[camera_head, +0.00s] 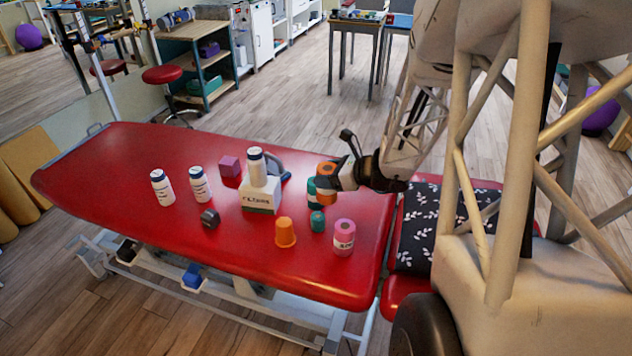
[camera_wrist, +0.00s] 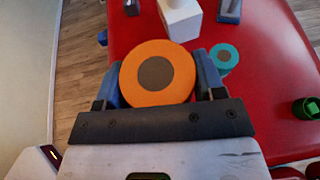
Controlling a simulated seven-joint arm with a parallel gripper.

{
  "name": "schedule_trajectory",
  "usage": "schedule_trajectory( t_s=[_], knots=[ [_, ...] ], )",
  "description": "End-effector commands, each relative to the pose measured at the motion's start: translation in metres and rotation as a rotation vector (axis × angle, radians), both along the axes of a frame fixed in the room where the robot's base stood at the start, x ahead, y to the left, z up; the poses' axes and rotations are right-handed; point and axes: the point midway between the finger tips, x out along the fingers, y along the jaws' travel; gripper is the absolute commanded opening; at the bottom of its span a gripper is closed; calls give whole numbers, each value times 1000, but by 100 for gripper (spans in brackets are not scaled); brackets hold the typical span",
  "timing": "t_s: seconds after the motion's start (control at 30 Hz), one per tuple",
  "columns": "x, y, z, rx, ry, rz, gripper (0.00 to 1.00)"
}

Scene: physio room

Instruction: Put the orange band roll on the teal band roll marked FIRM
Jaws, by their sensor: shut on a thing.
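The orange band roll (camera_head: 326,168) is between the fingers of my gripper (camera_head: 330,178), held above the red table. In the wrist view the orange roll (camera_wrist: 157,50) shows its round end and grey core, with a finger on each side. A teal band roll (camera_head: 314,200) stands on the table just below and left of the held roll in the head view, partly hidden by my gripper. In the wrist view a teal roll (camera_wrist: 224,57) lies right of the orange roll, apart from it in the picture. I cannot read a FIRM mark.
Near my gripper stand a small teal-green item (camera_head: 318,221), a pink roll (camera_head: 344,238) and an orange cup (camera_head: 285,234). A white box (camera_head: 261,196) with a bottle on top, two white bottles, a purple cube and a dark hexagonal piece (camera_head: 210,218) are further left. The table's left end is clear.

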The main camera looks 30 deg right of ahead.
Motion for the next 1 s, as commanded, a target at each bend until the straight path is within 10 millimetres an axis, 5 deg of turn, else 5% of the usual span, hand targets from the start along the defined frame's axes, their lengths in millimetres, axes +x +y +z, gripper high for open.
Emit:
schedule_trajectory(
  t_s=[0.63, 1.0],
  knots=[
    [-16, 10, 1, 1, 0, 15, 30],
    [6, 4, -1, 0, -1, 17, 30]
  ],
)
